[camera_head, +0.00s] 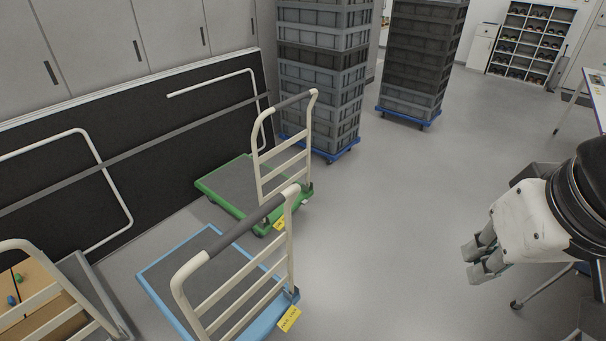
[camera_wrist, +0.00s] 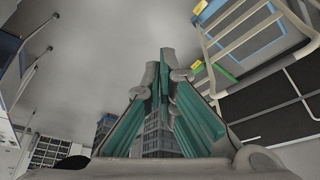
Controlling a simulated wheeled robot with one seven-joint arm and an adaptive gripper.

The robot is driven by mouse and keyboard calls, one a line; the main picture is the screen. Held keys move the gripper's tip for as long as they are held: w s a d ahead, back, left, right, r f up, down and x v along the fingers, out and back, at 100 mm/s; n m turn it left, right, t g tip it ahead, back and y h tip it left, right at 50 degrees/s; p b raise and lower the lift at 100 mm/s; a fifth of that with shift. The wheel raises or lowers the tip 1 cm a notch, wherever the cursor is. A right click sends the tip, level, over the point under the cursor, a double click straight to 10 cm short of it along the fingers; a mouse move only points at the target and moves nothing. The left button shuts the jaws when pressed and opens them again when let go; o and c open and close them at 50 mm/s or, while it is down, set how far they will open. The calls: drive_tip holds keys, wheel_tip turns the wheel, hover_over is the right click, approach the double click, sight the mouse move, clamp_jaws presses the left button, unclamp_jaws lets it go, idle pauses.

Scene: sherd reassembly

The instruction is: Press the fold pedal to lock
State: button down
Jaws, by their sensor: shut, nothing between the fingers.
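A blue-edged platform cart (camera_head: 172,284) with a cream handle and grey grip stands in the front middle. A yellow label (camera_head: 289,318) with dark lettering hangs at its near right corner, by the handle foot. A green-edged cart (camera_head: 212,186) stands behind it, with its own yellow label (camera_head: 279,224). Both handles stand upright. My gripper (camera_head: 482,260) is at the right, shut and empty, above the floor and apart from the carts. The wrist view shows its closed fingers (camera_wrist: 166,75) and the yellow labels (camera_wrist: 199,8) at upper right.
A third cart (camera_head: 100,290) at lower left carries a brown board with small coloured pieces. Stacked grey crates (camera_head: 320,80) on blue dollies stand at the back. A black panel (camera_head: 60,175) leans along the left wall. The floor (camera_head: 400,220) between carts and gripper is clear.

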drive_tip(key=n+g+h+b, duration=0.15)
drive_tip(key=n+b, duration=0.85)
drive_tip(key=b, duration=1.8)
hover_over(293, 314)
drive_tip(key=s+a, duration=0.2)
drive_tip(key=s, duration=0.1)
wheel_tip(293, 314, down, 77)
drive_tip(key=shift+w+g, duration=0.15)
drive_tip(key=shift+g, duration=0.3)
drive_tip(key=shift+f, duration=0.15)
drive_tip(key=b+x, duration=0.5)
drive_tip(key=x, duration=0.8)
drive_tip(key=shift+w+f+b, duration=0.15)
drive_tip(key=shift+f+b, duration=0.15)
drive_tip(key=shift+f, duration=0.1)
